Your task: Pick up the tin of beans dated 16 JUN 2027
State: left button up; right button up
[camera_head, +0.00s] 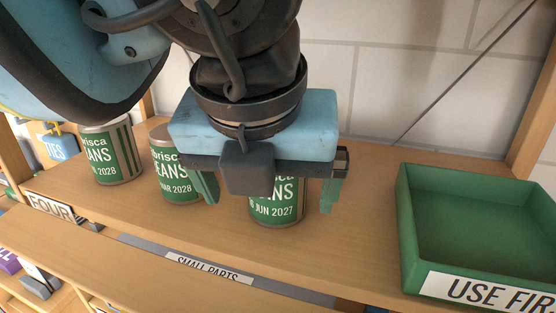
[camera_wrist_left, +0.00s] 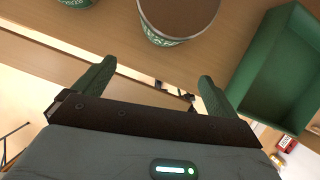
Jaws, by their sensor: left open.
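The tin of beans (camera_head: 277,209) has a green label on which "JUN 2027" shows, with the start of the date partly hidden. It stands upright on the wooden shelf, its upper part hidden behind my left gripper (camera_head: 268,190). The gripper is open and empty, one finger on each side of the tin in the head view. In the left wrist view the tin (camera_wrist_left: 166,41) shows its brown top ahead of the open fingers (camera_wrist_left: 154,84), not clearly between them. A tin marked "MAR 2028" (camera_head: 174,180) and another ending in "2028" (camera_head: 110,158) stand to the left.
A green tray (camera_head: 408,235) labelled "USE FIRST", its end cut off, sits on the shelf at the right; it also shows in the left wrist view (camera_wrist_left: 262,65). Bare shelf lies between tin and tray.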

pick_arm(q)
jog(key=w, duration=0.3)
jog(key=shift+w+d+f+b, duration=0.1)
jog(key=shift+d+f+b, duration=0.05)
jog(key=shift+f+b, duration=0.2)
jog(key=shift+w+d+r, duration=0.1)
jog(key=shift+w+r, duration=0.2)
jog(key=shift+w, duration=0.3)
